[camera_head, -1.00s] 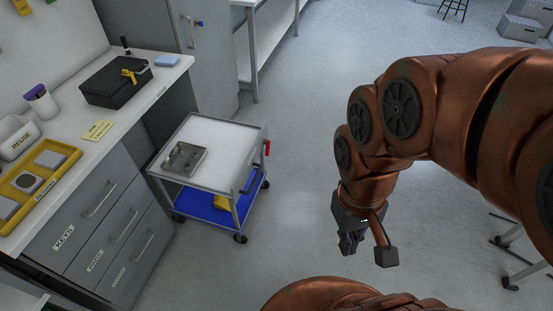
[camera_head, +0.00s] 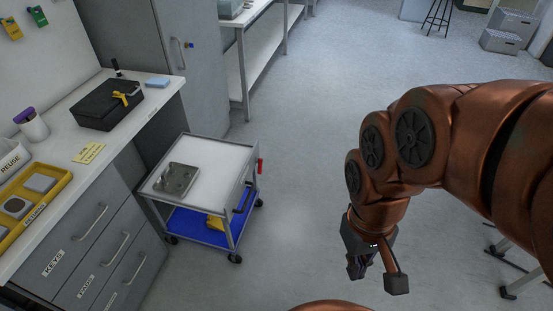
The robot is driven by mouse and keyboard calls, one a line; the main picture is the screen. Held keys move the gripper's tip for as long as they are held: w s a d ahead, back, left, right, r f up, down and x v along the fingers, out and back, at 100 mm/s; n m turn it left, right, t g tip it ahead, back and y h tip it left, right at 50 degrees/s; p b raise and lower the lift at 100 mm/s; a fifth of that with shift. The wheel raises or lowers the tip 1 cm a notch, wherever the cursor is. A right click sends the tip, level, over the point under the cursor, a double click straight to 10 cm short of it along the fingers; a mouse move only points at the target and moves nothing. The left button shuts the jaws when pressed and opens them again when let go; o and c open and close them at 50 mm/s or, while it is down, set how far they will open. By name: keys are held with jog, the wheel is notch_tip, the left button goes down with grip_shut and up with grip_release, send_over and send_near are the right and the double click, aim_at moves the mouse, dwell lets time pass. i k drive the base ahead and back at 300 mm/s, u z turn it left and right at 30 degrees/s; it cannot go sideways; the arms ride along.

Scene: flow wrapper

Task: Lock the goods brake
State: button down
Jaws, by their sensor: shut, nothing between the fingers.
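A small wheeled cart (camera_head: 223,161) with a white top and a blue lower shelf stands beside the drawer counter, left of centre. A red part (camera_head: 261,166) sticks out at its right side, near the top; it may be the brake handle, but I cannot tell its position. A dark handle-like part (camera_head: 243,197) shows on its near right side. My gripper (camera_head: 357,267) hangs over open floor to the right of the cart, pointing down. It is shut and empty, well apart from the cart.
A grey metal plate (camera_head: 176,179) lies on the cart top and a yellow item (camera_head: 215,222) on its lower shelf. The drawer counter (camera_head: 140,104) is close on the cart's left; a grey cabinet (camera_head: 190,75) stands behind. Floor right of the cart is clear.

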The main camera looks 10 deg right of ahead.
aim_at(259, 161)
jog(key=z, duration=0.25)
jog(key=i, duration=1.25)
jog(key=u, duration=0.6)
